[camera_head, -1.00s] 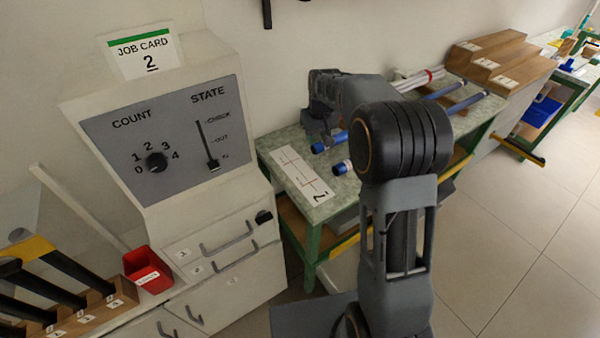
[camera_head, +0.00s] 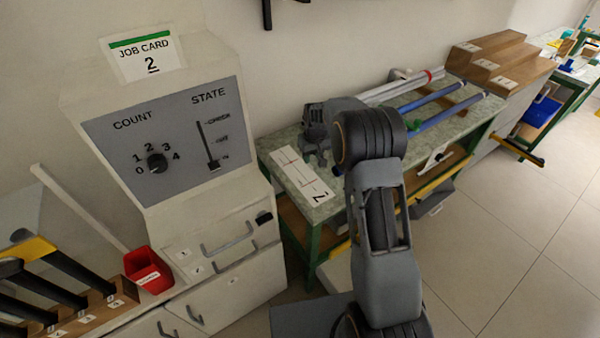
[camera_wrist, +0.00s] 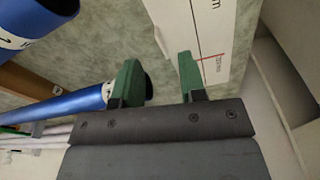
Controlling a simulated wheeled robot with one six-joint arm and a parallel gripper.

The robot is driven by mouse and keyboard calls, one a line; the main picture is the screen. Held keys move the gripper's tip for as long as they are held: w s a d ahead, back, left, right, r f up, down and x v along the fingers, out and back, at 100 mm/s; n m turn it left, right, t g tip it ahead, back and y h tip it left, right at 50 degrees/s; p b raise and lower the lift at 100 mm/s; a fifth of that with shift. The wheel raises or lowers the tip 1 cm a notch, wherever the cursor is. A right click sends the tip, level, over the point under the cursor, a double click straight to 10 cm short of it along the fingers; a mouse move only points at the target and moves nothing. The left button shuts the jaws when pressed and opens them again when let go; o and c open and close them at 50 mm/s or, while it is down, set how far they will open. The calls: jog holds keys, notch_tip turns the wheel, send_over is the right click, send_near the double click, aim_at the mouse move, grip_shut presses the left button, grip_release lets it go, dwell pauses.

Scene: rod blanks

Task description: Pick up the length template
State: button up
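The length template (camera_head: 303,174) is a flat white plate with red marks and a "2". It lies on the green speckled bench top at its near left end. In the wrist view part of the template (camera_wrist: 205,28) shows at the upper middle and right, with a red line. My gripper (camera_wrist: 160,80) is open, with two green fingers apart and nothing held between them. The right finger overlaps the template in the picture; the left one is over the bench top, beside a blue rod. I cannot tell the height above the plate. In the head view my gripper (camera_head: 316,150) is beside the template's far side, partly hidden.
Blue rods (camera_head: 440,113) and pale rods (camera_head: 395,90) lie along the bench (camera_head: 285,140); blue rod ends are close to my left finger in the wrist view. A grey console (camera_head: 165,150) stands left of the bench. Stepped wooden blocks (camera_head: 490,60) stand beyond.

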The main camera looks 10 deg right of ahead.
aim_at(310, 169)
jog(key=f, duration=0.4)
jog(key=shift+w+a+f+p, duration=0.2)
jog(key=shift+f+p, duration=0.2)
grip_shut()
